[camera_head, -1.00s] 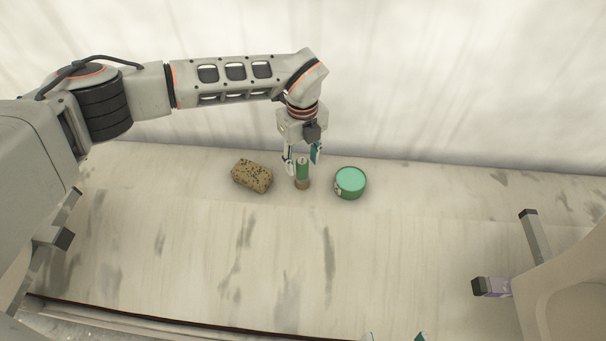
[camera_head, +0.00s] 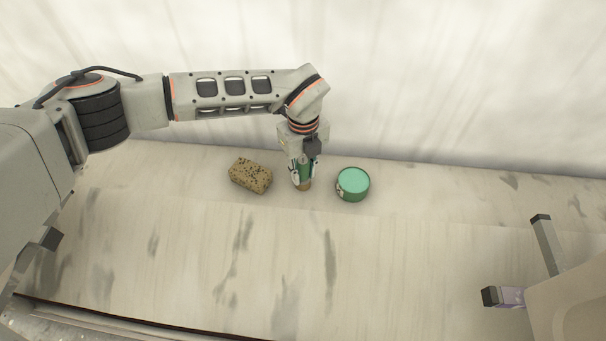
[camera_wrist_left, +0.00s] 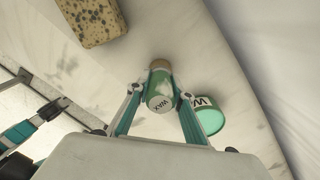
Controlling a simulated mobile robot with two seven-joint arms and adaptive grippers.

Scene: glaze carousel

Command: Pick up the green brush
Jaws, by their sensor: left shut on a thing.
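The green brush (camera_head: 305,173) stands upright on the table, with a green body and a brown lower end. In the left wrist view the brush (camera_wrist_left: 160,88) shows a pale end marked WAX, and its brown end is against the table. My left gripper (camera_head: 302,172) points down over it, with one finger on each side. In the left wrist view the teal fingers of the left gripper (camera_wrist_left: 160,100) are closed on the body. Parts of what looks like my right gripper (camera_wrist_left: 30,122) show at the left edge of the left wrist view; its opening is unclear.
A speckled tan sponge block (camera_head: 250,176) lies left of the brush. A round green tin (camera_head: 353,184) with a lettered label stands close on the right. A pale wall is behind. The front of the table (camera_head: 190,270) is clear.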

